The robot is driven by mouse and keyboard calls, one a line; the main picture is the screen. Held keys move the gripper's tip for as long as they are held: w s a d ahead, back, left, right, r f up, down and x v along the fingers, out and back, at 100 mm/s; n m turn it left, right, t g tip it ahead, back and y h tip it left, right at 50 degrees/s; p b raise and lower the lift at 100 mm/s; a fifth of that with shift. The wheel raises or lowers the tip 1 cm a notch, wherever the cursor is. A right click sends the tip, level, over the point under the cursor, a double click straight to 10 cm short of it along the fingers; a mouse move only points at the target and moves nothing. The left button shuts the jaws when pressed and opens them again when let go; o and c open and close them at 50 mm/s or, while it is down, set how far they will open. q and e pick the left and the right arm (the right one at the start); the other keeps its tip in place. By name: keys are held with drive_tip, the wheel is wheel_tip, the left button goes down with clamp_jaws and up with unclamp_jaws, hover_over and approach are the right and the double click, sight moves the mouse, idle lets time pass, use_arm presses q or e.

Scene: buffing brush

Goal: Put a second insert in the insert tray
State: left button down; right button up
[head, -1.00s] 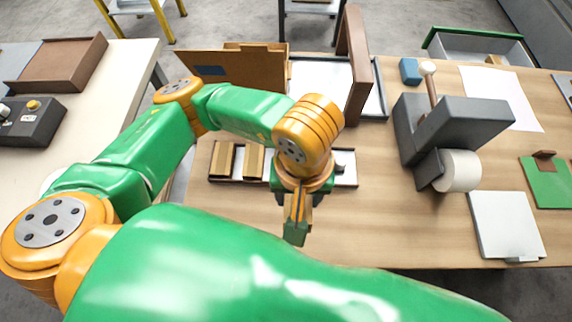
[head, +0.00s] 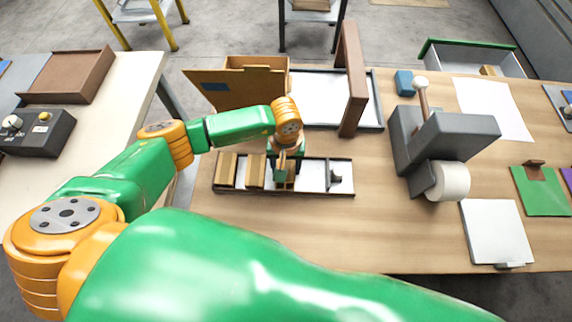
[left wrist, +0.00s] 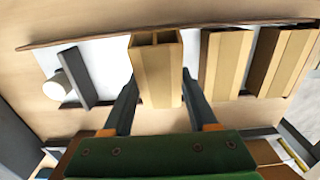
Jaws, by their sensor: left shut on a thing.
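The insert tray (head: 311,187) is a long, shallow, white-floored tray on the wooden table. Two tan inserts, the outer one (head: 227,170) and the inner one (head: 255,171), stand side by side in its left part. They also show in the left wrist view, at right (left wrist: 285,62) and nearer the middle (left wrist: 225,62). My left gripper (left wrist: 160,95) is shut on another tan, hollow insert (left wrist: 156,68), at the tray beside the inner one. I cannot tell whether it touches the tray floor. In the head view the gripper (head: 283,172) mostly hides it. My right gripper is out of view.
A dark bar-like fitting (head: 335,178) stands at the tray's right end. Behind the tray are an open cardboard box (head: 240,88) and a brown upright frame (head: 352,80). A grey machine with a white roller (head: 453,181) stands right.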

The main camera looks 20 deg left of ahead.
use_arm(q)
drive_tip(key=shift+f+b, duration=0.3)
drive_tip(key=shift+f, duration=0.2)
drive_tip(key=shift+c, duration=0.9)
unclamp_jaws()
